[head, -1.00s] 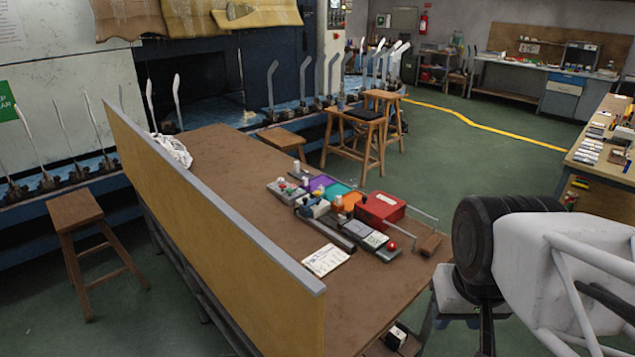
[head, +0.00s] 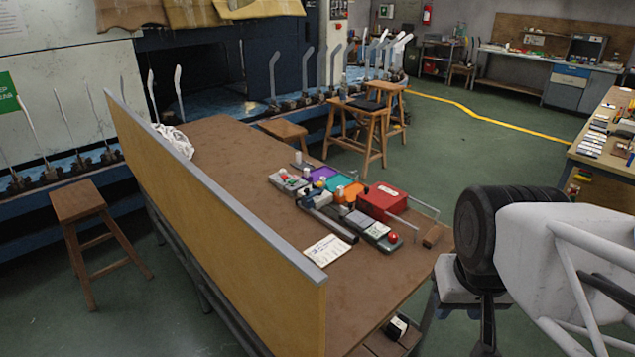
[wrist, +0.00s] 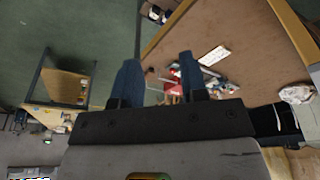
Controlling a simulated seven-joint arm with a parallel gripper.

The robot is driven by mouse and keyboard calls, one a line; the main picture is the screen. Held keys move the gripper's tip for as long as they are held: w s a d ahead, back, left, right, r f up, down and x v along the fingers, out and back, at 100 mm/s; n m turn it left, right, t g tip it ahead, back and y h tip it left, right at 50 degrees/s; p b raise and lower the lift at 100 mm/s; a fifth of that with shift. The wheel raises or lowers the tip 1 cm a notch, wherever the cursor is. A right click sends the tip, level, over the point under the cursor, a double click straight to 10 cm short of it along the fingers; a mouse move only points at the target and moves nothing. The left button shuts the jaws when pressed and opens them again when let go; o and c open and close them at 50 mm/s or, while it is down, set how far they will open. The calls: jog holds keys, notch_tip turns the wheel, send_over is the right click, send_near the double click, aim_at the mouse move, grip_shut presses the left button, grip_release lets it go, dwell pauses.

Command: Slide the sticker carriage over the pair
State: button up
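A long grey device with a red knob (head: 393,238) lies among the items on the brown table, and it may hold the sticker carriage. At this size I cannot tell the carriage from its base. I cannot make out the pair of socks. A white printed sheet (head: 330,250) lies flat in front of the device. The sheet also shows in the wrist view (wrist: 214,55). My gripper (wrist: 158,82) is open, its two blue fingers apart with nothing between them. It is high above the floor and table, clear of the items. It does not show in the head view.
A red box (head: 382,201) stands behind the device. Purple and teal trays (head: 340,183) and small parts lie to its left. A tall tan panel (head: 215,215) edges the table's near left side. A white crumpled cloth (head: 176,140) lies at the far end. The table's middle is clear.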

jog(key=shift+o, duration=0.2)
jog(key=shift+o, duration=0.5)
jog(key=w+a+r+n, duration=0.1)
jog(key=w+a+n, duration=0.15)
jog(key=w, duration=0.95)
jog(key=w+a+r+n+g, duration=0.15)
jog(key=w+a, duration=0.25)
jog(key=w, duration=0.9)
jog(key=w+a+r+n, duration=0.1)
jog(key=w+a+r, duration=0.15)
jog(key=w, duration=0.95)
jog(key=w+a+f+n, duration=0.1)
jog(key=w+a+f, duration=0.5)
jog(key=w, duration=0.4)
jog(key=w+a+f+n, duration=0.1)
jog(key=w+a+f, duration=0.4)
jog(key=w+f, duration=0.2)
jog(key=w+a+f+n+g, duration=0.1)
jog(key=w+a+f, duration=0.5)
jog(key=w, duration=0.6)
jog(key=shift+w+a+f+n, duration=0.2)
jog(key=shift+w+a+n, duration=0.15)
jog(key=shift+n, duration=0.15)
jog(key=shift+w+a+f, duration=0.25)
jog(key=shift+a+f, duration=0.05)
jog(key=shift+f, duration=0.1)
